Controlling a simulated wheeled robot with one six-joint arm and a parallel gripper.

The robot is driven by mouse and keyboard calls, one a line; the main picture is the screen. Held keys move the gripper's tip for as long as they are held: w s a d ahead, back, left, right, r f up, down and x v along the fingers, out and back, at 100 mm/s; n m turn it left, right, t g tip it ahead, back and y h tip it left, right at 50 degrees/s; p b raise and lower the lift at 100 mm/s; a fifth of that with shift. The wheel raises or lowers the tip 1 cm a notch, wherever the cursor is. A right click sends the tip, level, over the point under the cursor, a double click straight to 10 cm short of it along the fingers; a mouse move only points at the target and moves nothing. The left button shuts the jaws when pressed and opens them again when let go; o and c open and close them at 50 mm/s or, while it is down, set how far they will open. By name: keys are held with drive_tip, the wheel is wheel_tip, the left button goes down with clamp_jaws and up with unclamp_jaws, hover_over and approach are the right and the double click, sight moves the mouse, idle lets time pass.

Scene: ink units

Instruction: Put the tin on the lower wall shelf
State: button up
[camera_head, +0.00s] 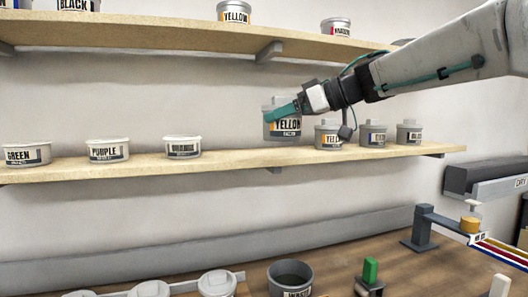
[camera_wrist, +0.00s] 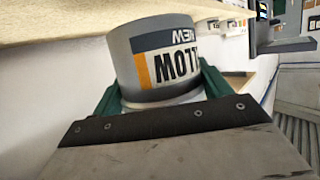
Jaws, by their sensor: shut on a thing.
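A grey tin (camera_head: 282,130) with a white, black and orange label reading "YELLOW" is in my gripper (camera_head: 285,108), over the lower wall shelf (camera_head: 225,163). In the head view the tin looks upright, its bottom a little above the shelf top; whether it touches I cannot tell. In the wrist view the tin (camera_wrist: 150,60) appears upside down, between the two green fingers of my gripper (camera_wrist: 160,92). The pale shelf (camera_wrist: 60,28) edge runs across the top of that view, beside the tin's base.
Several tins stand on the lower shelf, "PURPLE" (camera_head: 107,150) to the left and a similar grey tin (camera_head: 328,137) close to the right. Bare shelf lies left of the held tin. The upper shelf (camera_head: 150,33) runs above. A wooden bench (camera_head: 340,262) with tins and tools is below.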

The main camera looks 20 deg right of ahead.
drive_tip(key=shift+s+a, duration=0.2)
drive_tip(key=shift+a, duration=0.85)
drive_tip(key=w, duration=0.5)
drive_tip(key=w+f, duration=0.1)
drive_tip(key=w, duration=0.9)
drive_tip(key=shift+w+d+f, duration=0.15)
drive_tip(key=shift+w+f, duration=0.05)
drive_tip(key=shift+w, duration=0.15)
drive_tip(key=shift+f, duration=1.75)
drive_tip(key=shift+f, duration=0.1)
drive_tip(key=o, duration=1.3)
drive_tip(key=shift+f, duration=0.1)
drive_tip(key=shift+o, duration=0.2)
